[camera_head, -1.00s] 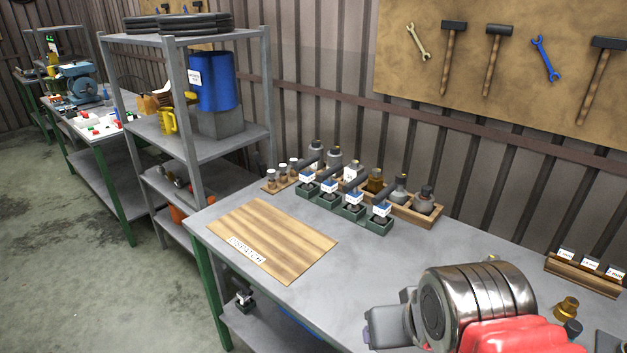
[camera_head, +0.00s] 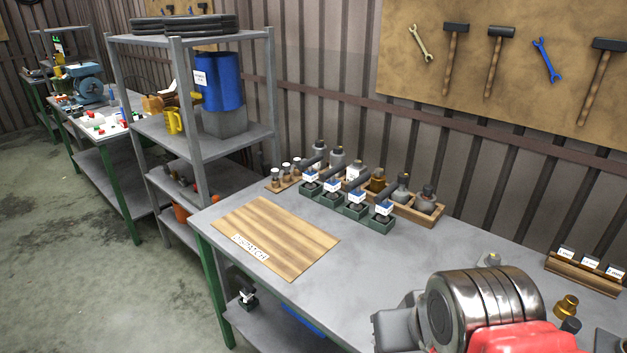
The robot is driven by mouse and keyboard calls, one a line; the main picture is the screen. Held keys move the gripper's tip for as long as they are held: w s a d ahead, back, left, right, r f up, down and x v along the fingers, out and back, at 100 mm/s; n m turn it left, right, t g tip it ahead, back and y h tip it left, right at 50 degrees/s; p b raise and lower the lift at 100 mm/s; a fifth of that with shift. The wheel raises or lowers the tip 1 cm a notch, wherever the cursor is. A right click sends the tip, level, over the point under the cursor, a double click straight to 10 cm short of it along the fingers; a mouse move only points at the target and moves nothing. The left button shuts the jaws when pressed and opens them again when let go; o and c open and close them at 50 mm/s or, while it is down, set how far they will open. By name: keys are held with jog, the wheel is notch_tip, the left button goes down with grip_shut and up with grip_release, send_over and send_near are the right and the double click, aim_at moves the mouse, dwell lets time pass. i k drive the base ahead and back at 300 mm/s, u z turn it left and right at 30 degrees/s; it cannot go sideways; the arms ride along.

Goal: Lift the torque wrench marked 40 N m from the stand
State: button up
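Several dark-handled tools with white-and-blue tags stand upright in a row of green stands (camera_head: 352,211) near the middle of the grey workbench. They look like the torque wrenches. The tags, such as the front one (camera_head: 384,208), are too small to read, so I cannot tell which is marked 40 N m. My arm, with a ringed metal joint and a red part, fills the bottom right, well in front of the stands. I cannot see my gripper's fingers.
Bottles stand in a wooden tray (camera_head: 432,217) right behind the stands. A striped wooden board (camera_head: 275,237) lies at the left. A small labelled wooden rack (camera_head: 582,273) and a brass piece (camera_head: 566,306) are at the right. A shelf unit (camera_head: 205,150) stands beyond the bench's left end.

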aim_at(311, 175)
jog(key=k, duration=0.6)
jog(key=u, duration=0.55)
jog(key=i, duration=0.75)
jog(key=u, duration=0.85)
jog(key=i, duration=1.4)
jog(key=z, duration=0.75)
jog(key=i, duration=0.5)
jog(key=z, duration=0.35)
